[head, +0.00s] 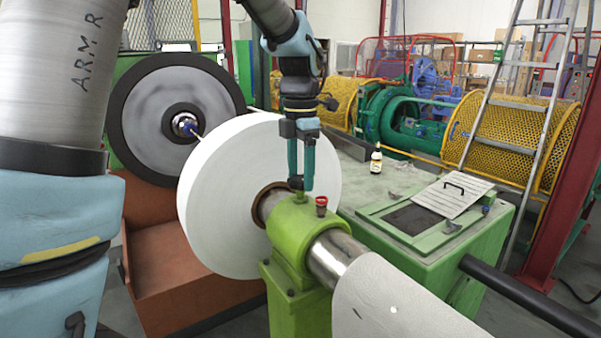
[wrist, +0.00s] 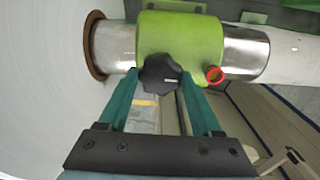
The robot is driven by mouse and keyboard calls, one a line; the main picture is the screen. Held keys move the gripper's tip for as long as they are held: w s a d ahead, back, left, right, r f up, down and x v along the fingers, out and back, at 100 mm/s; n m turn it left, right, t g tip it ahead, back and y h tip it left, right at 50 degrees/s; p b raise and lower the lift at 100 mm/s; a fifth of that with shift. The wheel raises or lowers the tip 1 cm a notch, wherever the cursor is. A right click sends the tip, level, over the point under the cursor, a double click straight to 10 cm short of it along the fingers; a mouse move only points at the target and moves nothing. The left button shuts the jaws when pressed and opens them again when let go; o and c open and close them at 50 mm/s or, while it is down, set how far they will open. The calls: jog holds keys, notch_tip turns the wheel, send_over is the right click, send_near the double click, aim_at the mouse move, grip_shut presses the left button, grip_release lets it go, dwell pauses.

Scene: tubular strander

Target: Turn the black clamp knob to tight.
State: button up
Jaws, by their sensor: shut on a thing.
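The black clamp knob (wrist: 160,73) is lobed, with a small light mark on its face. It sits at the green clamp block (wrist: 182,38) around a bright metal shaft (wrist: 112,46). My gripper (wrist: 161,77) has its two teal fingers on either side of the knob, shut on it. In the head view, my gripper (head: 300,183) points straight down onto the top of the green block (head: 292,235). The knob is mostly hidden between the fingers there. I cannot tell how tight the knob is.
A small red-topped fitting (head: 321,205) stands on the block, close beside my gripper. A large white reel (head: 225,200) is just left of the block. A green bench (head: 480,245) with a lidded opening and a small bottle (head: 376,160) is at right.

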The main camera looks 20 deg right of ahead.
jog(key=c, duration=0.7)
